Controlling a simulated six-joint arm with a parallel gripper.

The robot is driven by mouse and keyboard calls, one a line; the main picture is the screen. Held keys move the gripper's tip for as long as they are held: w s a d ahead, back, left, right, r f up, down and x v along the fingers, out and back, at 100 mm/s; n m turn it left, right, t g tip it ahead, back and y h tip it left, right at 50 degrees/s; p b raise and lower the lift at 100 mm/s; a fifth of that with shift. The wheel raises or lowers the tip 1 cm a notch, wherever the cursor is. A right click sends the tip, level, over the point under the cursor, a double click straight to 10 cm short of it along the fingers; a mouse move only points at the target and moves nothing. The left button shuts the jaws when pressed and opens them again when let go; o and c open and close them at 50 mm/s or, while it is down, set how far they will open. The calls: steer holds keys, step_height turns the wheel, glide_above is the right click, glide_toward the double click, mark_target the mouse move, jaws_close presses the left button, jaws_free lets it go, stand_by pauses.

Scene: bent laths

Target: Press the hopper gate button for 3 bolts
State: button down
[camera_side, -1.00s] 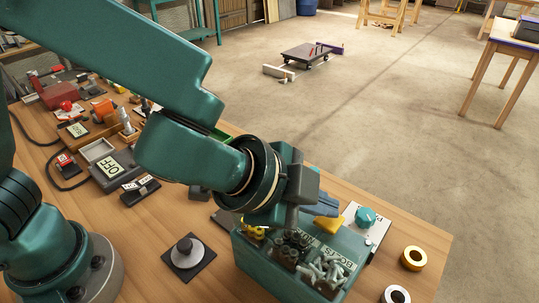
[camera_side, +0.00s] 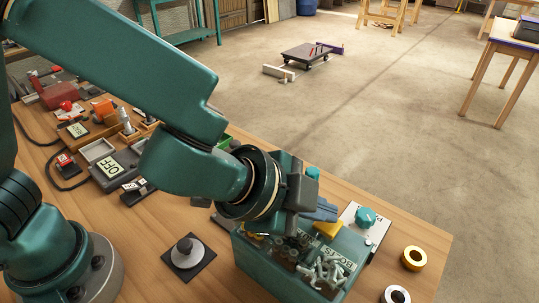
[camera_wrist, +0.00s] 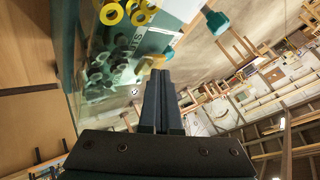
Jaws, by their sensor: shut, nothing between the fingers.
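The hopper is a teal box (camera_side: 272,268) on the bench, with a front label that seems to read "BOLTS". Its open compartments hold silver bolts (camera_side: 324,271) and dark nuts. A yellow piece (camera_side: 328,230), perhaps the gate button, sits at its right edge, partly behind my fingers; it also shows in the wrist view (camera_wrist: 155,61), just beyond the fingertips. My gripper (camera_side: 325,211) is shut and empty, its dark fingers just above the yellow piece in the side view. I cannot tell whether they touch. In the wrist view my gripper (camera_wrist: 160,75) has its fingers together.
A teal knob (camera_side: 365,216) stands on a white plate right of the hopper. Yellow and white rings (camera_side: 414,257) lie at the bench's right edge. A round grey part (camera_side: 187,252) sits on a black pad.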

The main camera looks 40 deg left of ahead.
stand_by(0.4)
steer(key=shift+r, duration=1.15)
steer(key=shift+r, duration=2.5)
steer(key=shift+r, duration=0.1)
step_height(320, 180, up, 4)
steer(key=shift+f, duration=0.2)
stand_by(0.4)
steer(key=shift+f, duration=0.15)
glide_above(320, 225)
steer(key=shift+f, duration=4.3)
